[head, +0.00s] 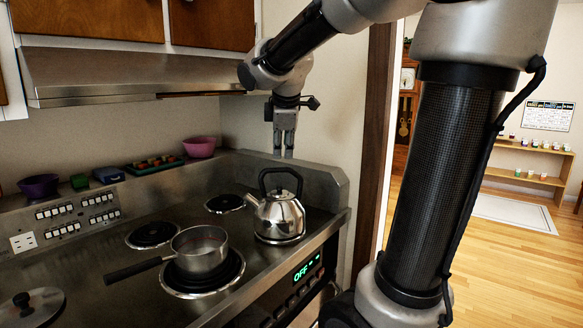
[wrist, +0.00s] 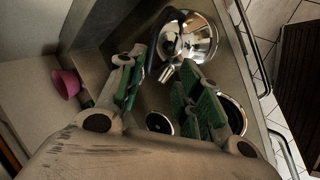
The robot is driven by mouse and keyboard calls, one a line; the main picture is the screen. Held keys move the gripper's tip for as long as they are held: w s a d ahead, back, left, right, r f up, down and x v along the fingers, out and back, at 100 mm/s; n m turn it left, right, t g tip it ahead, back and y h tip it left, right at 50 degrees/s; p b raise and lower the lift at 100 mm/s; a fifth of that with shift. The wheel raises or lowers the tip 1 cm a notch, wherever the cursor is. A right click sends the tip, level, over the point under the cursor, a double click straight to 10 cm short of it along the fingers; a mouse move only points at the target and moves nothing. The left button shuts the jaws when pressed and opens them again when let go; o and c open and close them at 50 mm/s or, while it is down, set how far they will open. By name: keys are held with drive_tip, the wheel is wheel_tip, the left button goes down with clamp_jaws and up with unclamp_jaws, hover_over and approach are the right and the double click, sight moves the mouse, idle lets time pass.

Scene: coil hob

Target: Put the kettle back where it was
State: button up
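The shiny steel kettle (head: 280,218) with a black arched handle stands upright at the right end of the hob, where its base hides what is under it. Its spout points left towards the back. In the wrist view the kettle (wrist: 199,40) lies beyond the fingertips, its dark handle towards the left. My gripper (head: 284,154) hangs above the hob's right end, fingers down, higher than the kettle handle and apart from it. In the wrist view my gripper (wrist: 163,68) is open, with green-padded fingers spread and nothing between them.
A saucepan (head: 199,250) sits on the front left burner, its handle pointing left. Two rear burners (head: 152,235) (head: 225,204) are bare. A pink bowl (head: 199,147), a tray (head: 154,164) and a purple bowl (head: 39,186) stand on the back ledge. A range hood (head: 130,72) overhangs the left.

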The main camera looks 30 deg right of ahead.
drive_tip(key=s+a+f+m+y, duration=0.1)
drive_tip(key=s+f+m, duration=0.2)
drive_tip(key=s, duration=0.5)
drive_tip(key=s+a+f+m+g+y, duration=0.1)
drive_tip(key=s+f+m, duration=0.2)
drive_tip(key=s+m, duration=0.2)
drive_tip(key=s+a+f+m, duration=0.2)
drive_tip(key=s+f+m, duration=0.1)
drive_tip(key=s, duration=0.7)
drive_tip(key=shift+s+m+g+y, duration=0.3)
drive_tip(key=shift+m+g+y, duration=0.1)
drive_tip(key=shift+m, duration=0.2)
